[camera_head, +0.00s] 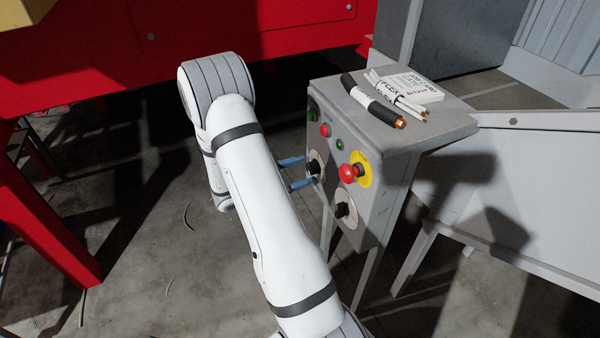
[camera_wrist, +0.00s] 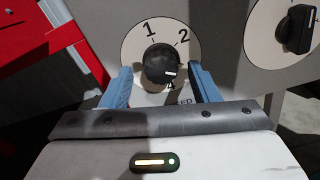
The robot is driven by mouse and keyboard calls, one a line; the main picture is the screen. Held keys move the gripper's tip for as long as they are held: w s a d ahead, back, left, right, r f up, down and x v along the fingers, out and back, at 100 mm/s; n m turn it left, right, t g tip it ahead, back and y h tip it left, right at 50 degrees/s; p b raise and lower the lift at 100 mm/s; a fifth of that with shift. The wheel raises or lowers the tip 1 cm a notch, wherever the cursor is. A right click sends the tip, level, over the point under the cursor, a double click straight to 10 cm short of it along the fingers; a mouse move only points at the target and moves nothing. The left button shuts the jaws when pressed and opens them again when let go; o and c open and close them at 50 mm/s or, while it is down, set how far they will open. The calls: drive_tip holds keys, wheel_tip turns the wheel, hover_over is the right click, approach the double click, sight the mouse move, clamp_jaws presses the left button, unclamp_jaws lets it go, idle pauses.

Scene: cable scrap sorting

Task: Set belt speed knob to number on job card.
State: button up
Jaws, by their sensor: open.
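The black speed knob (camera_wrist: 160,60) sits on a pale round dial with 1, 2 and 4 visible; lettering ending in "ED" shows below it. Its white mark points to the lower right, near the 4. In the head view this knob (camera_head: 314,167) is on the front of the grey control box. My gripper (camera_wrist: 160,70) is open, with one blue finger on each side of the knob and gaps between. The blue fingers (camera_head: 307,171) also show in the head view. The white job card (camera_head: 416,87) lies on the box top; I cannot read its number.
A second black knob (camera_head: 343,210) is below the first one. A red emergency button (camera_head: 349,173) on yellow is close to the right. Green and red buttons (camera_head: 325,130) are above. Cable pieces (camera_head: 375,102) lie on the box top. A grey chute (camera_head: 545,165) adjoins on the right.

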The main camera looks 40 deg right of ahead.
drive_tip(key=shift+d, duration=0.2)
drive_tip(key=shift+c, duration=0.2)
drive_tip(key=c, duration=0.9)
drive_tip(key=shift+a, duration=0.1)
drive_tip(key=shift+c, duration=0.2)
drive_tip(key=shift+r, duration=0.1)
